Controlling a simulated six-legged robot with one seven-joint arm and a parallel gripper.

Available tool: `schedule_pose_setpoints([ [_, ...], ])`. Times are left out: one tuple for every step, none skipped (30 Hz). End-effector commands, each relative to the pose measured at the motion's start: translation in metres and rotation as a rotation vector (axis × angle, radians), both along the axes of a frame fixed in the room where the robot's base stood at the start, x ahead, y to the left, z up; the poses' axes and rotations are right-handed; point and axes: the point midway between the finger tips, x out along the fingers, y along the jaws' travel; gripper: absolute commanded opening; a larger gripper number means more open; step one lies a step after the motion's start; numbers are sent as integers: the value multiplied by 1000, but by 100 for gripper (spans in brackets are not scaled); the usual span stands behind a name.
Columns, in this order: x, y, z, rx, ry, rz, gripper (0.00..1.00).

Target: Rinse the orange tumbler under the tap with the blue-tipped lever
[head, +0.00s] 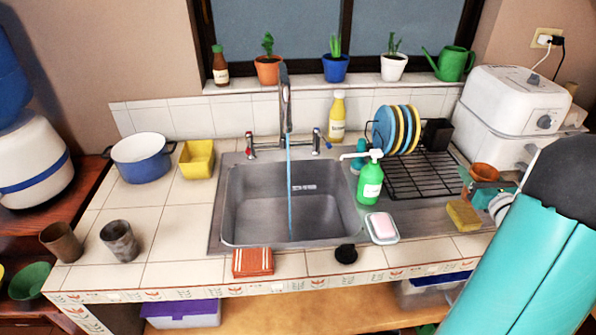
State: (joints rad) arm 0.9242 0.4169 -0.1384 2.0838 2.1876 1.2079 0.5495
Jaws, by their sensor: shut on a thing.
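The orange tumbler (485,171) is at the right, above the right end of the counter, partly hidden by my gripper. My gripper (482,187) is shut on it; my teal arm covers much of the right side. The tap (285,100) stands behind the steel sink basin (240,205). A thin blue stream of water (290,190) falls from its spout into the basin. The blue-tipped lever (316,139) is right of the spout, and a red-tipped lever (250,146) is left of it. The tumbler is well right of the stream.
A green soap bottle (370,182) and a soap dish (382,228) stand right of the basin. The drying rack (420,178) with plates is behind them. A sponge (463,215) lies near the gripper. A white appliance (515,100) stands at the back right.

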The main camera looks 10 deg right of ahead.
Motion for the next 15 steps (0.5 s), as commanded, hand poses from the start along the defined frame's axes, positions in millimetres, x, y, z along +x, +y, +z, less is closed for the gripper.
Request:
schedule_pose_setpoints([
  [0, -1, 0, 0, 0, 0, 34],
  [0, -1, 0, 0, 0, 0, 34],
  [0, -1, 0, 0, 0, 0, 34],
  [0, -1, 0, 0, 0, 0, 34],
  [0, -1, 0, 0, 0, 0, 34],
  [0, -1, 0, 0, 0, 0, 34],
  [0, -1, 0, 0, 0, 0, 34],
  [0, -1, 0, 0, 0, 0, 34],
  [0, 0, 0, 0, 0, 0, 34],
  [0, 0, 0, 0, 0, 1, 34],
  [0, 1, 0, 0, 0, 1, 34],
  [0, 2, 0, 1, 0, 1, 34],
  [1, 3, 0, 1, 0, 1, 34],
  [1, 5, 0, 1, 0, 1, 34],
  [1, 6, 0, 1, 0, 1, 34],
])
